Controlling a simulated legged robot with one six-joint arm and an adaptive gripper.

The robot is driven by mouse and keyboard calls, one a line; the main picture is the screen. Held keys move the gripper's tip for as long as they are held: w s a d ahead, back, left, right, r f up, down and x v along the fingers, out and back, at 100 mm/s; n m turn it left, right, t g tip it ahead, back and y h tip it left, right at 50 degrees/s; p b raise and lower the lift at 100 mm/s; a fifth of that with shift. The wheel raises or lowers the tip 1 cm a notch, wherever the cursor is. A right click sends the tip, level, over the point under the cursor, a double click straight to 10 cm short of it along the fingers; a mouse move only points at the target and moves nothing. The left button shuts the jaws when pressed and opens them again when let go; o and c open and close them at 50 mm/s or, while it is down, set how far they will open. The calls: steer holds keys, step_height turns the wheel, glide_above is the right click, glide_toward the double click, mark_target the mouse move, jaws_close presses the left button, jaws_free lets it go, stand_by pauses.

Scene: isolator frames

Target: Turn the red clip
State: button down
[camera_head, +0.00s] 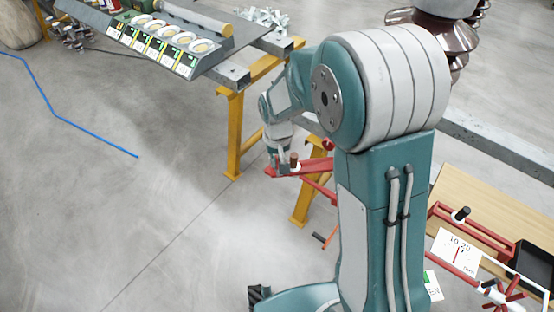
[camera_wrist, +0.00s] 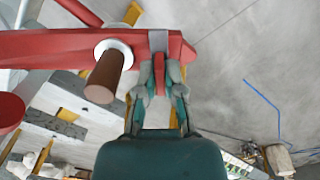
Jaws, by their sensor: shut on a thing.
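My gripper (camera_wrist: 159,75) is at the red frame in the wrist view, with its two fingers closed on a narrow red piece, the red clip (camera_wrist: 158,42), at the frame's end. A brown round peg (camera_wrist: 106,74) with a pale collar stands out of the red bar (camera_wrist: 55,50) just left of the fingers. In the head view my gripper (camera_head: 281,162) is at the left end of the red bar (camera_head: 317,166), beside the brown peg (camera_head: 294,159). The gripped part of the clip is partly hidden by the fingers.
Yellow trestle legs (camera_head: 234,135) stand close behind my gripper. A grey panel with several round dials (camera_head: 170,40) is at upper left. A wooden table (camera_head: 505,195) with a red frame and a white scale card (camera_head: 456,251) is at right.

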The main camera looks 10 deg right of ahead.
steer(key=shift+f+m, duration=0.1)
steer(key=shift+m, duration=0.6)
steer(key=c, duration=0.8)
jaws_free()
steer(key=shift+o, duration=0.2)
step_height(320, 180, up, 12)
steer(key=shift+a, duration=0.15)
steer(key=shift+w, duration=0.1)
